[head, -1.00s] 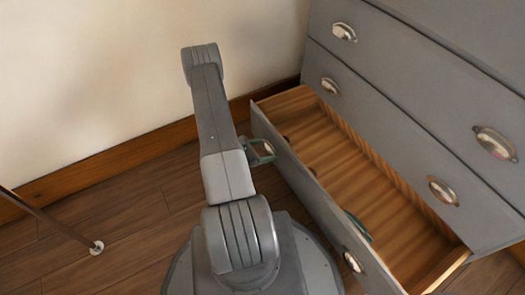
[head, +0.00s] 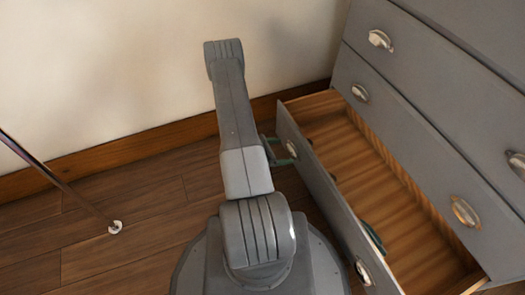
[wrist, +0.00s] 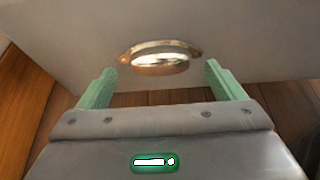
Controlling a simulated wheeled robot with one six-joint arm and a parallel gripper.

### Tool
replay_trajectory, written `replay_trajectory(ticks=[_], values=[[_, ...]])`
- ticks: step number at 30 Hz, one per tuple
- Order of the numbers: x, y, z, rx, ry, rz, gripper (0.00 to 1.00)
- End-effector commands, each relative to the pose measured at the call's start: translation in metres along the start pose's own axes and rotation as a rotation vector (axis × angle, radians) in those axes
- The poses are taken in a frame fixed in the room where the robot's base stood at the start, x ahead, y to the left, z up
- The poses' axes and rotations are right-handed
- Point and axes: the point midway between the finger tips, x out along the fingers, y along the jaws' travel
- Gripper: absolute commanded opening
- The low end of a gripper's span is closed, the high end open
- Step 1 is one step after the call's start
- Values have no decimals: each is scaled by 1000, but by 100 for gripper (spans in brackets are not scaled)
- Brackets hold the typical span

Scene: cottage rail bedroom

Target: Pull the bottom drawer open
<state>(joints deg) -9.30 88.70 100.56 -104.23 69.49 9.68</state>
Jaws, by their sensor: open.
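The bottom drawer of a grey dresser stands pulled well out, its bare wooden inside showing; its grey front (head: 327,200) also fills the upper wrist view (wrist: 250,35). A metal cup handle (wrist: 160,54) is on the drawer front, with its left end partly seen in the head view (head: 292,148). My gripper (head: 280,152) is beside this handle, partly hidden behind my arm. In the wrist view my gripper's green fingers (wrist: 162,82) are spread wide, one toward each side below the handle. Nothing is between them, and they appear apart from the handle.
A second cup handle (head: 362,272) is nearer on the same drawer front. A dark green item (head: 374,236) shows at the drawer's near part. A wooden baseboard (head: 120,160) runs along the wall. A thin metal leg (head: 70,190) stands on the floor at left.

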Motion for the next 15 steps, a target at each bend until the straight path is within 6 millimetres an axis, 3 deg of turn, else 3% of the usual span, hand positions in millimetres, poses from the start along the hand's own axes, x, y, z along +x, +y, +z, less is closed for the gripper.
replay_trajectory(ticks=[15], values=[[-88, 1, 2, -2, 0, 4, 89]])
